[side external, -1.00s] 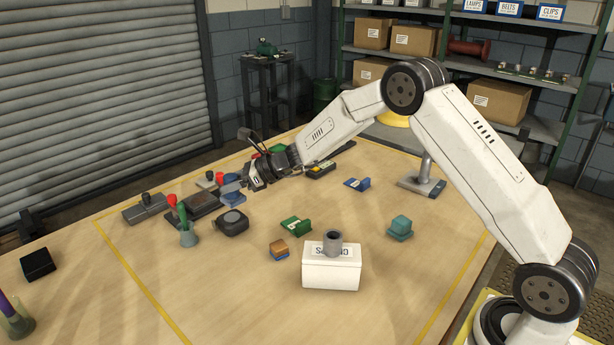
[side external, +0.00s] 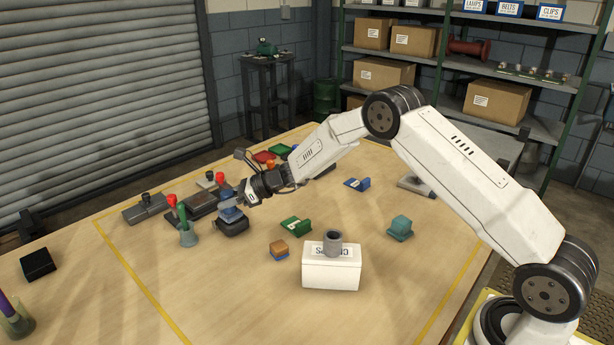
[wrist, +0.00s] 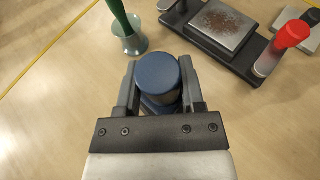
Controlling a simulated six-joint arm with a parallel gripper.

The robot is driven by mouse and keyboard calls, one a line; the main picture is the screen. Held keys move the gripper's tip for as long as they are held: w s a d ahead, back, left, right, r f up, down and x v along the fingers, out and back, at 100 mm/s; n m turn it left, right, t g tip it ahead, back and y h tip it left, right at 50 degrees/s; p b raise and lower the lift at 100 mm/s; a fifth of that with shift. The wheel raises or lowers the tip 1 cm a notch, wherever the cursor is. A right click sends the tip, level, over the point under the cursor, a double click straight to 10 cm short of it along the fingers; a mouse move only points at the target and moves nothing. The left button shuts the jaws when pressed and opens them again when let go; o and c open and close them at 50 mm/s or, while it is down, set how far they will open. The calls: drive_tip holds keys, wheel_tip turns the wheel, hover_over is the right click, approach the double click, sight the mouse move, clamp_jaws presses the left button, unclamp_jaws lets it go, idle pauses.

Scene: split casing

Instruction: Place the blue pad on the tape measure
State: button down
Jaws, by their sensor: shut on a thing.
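The blue pad (side external: 230,215) has a round, knob-like top, which fills the middle of the wrist view (wrist: 156,72). My gripper (side external: 232,203) is shut on the pad; in the wrist view one finger of my gripper (wrist: 158,88) stands on each side of it. The dark, boxy tape measure (side external: 232,229) lies on the table directly below the pad in the side view. I cannot tell whether the pad touches it. The tape measure is hidden behind the pad and gripper in the wrist view.
A green-handled tool on a round base (side external: 187,232) stands close on the left.

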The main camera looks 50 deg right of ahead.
drive_tip(key=shift+f, duration=0.15)
drive_tip(key=shift+c, duration=1)
unclamp_jaws()
drive_tip(key=v, duration=1.2)
